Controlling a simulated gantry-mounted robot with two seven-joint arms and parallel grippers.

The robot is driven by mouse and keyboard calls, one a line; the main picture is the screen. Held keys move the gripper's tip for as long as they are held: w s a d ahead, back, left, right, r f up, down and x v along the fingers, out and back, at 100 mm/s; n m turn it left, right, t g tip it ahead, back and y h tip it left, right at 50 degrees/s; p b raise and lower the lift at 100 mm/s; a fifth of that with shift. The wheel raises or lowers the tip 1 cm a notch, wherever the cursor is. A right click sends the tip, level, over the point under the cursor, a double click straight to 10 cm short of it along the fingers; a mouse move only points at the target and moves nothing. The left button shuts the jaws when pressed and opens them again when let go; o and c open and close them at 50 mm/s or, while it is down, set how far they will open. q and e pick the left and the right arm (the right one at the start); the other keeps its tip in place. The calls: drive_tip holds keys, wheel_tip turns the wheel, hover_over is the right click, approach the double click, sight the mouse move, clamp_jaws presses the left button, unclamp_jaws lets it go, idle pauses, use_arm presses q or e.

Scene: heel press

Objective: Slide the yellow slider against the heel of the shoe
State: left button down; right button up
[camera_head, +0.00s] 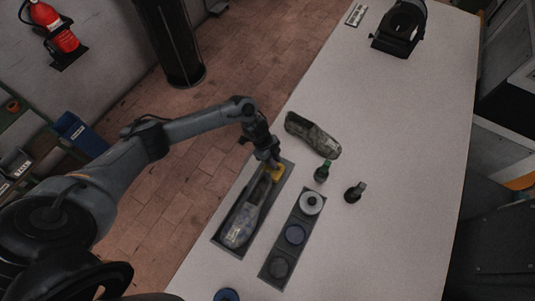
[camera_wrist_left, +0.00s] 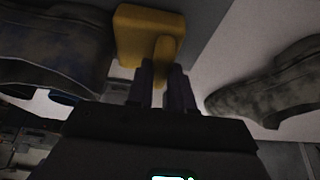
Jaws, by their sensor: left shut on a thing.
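The yellow slider (camera_head: 277,172) is at the far end of a dark tray (camera_head: 288,166). A grey shoe (camera_head: 247,217) lies in the tray, with one end close to the slider. My left gripper (camera_head: 270,164) is over the slider. In the left wrist view the slider block (camera_wrist_left: 136,32) has an upright handle (camera_wrist_left: 165,50), and my left gripper (camera_wrist_left: 165,85) is shut on that handle. The shoe (camera_wrist_left: 55,45) also shows there, just left of the block. I cannot tell whether they touch. My right gripper is not in view.
A second, mottled shoe (camera_head: 313,134) lies on the white table (camera_head: 390,150) beyond the tray. Two small dark bottles (camera_head: 321,172) (camera_head: 355,192) stand nearby. A dark holder (camera_head: 267,270) with round items lies right of the tray. The table's right side is clear.

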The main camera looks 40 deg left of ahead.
use_arm(q)
drive_tip(key=shift+s, duration=0.25)
drive_tip(key=c, duration=1)
unclamp_jaws()
drive_tip(key=w+b+v, duration=0.1)
drive_tip(key=v, duration=0.9)
drive_tip(key=shift+s+a+r, duration=0.2)
drive_tip(key=shift+s+r, duration=0.15)
drive_tip(key=shift+s, duration=0.15)
